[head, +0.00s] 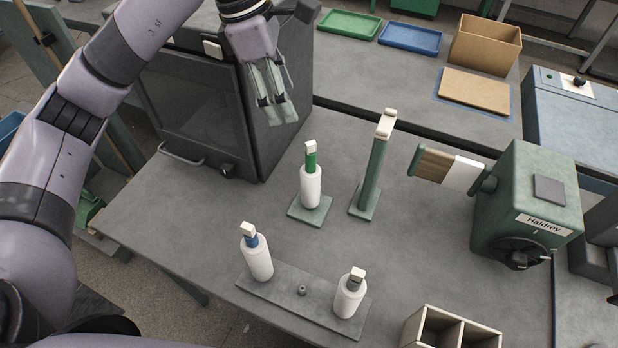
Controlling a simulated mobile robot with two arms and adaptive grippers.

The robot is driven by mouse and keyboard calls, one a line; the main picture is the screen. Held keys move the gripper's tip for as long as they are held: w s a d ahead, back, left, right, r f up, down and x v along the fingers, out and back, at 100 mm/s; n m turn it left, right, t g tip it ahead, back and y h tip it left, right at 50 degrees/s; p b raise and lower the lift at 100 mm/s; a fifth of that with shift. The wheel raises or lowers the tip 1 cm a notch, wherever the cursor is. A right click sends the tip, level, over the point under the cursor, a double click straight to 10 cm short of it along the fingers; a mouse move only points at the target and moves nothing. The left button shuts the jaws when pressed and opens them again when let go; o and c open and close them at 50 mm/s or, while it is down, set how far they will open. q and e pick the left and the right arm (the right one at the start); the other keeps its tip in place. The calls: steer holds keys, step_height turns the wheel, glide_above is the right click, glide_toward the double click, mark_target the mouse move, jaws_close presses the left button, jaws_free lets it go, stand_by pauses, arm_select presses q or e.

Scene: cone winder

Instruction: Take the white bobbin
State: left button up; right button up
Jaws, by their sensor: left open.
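Three white bobbin-like cylinders stand upright on the grey table (200,215). One white cylinder with a green neck (311,187) is on a small green base. One with a blue neck (257,262) and one with a grey neck (349,299) stand at the ends of a dark plate (290,291). Each has a cream block on top. Which one the task means, I cannot tell. My left gripper (276,108) is open and empty, pointing down beside the dark box, above and behind the green-necked cylinder and apart from it. My right gripper is out of view.
The dark cabinet (195,100) stands by my left arm. A green post (372,170) stands right of the green-necked cylinder. The green Haldrey winder (525,195) carries a brown and white roll (462,174). A divided wooden box (425,328) is at front right.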

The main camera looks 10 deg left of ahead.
mark_target(306, 146)
arm_select(q)
steer(key=p+x, duration=0.3)
steer(key=x, duration=0.8)
steer(key=shift+d+r, duration=0.1)
steer(key=shift+d+f, duration=0.15)
steer(key=shift+f, duration=0.4)
steer(key=shift+d+f+p, duration=0.1)
steer(key=shift+f+p, duration=0.2)
steer(key=shift+p, duration=0.2)
steer(key=p+x, duration=0.2)
steer(key=x, duration=0.2)
steer(key=shift+w+f, duration=0.15)
steer(key=shift+f, duration=0.15)
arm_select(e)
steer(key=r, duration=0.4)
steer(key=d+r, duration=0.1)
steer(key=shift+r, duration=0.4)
arm_select(q)
steer(key=shift+c, duration=0.7)
steer(key=c, duration=0.9)
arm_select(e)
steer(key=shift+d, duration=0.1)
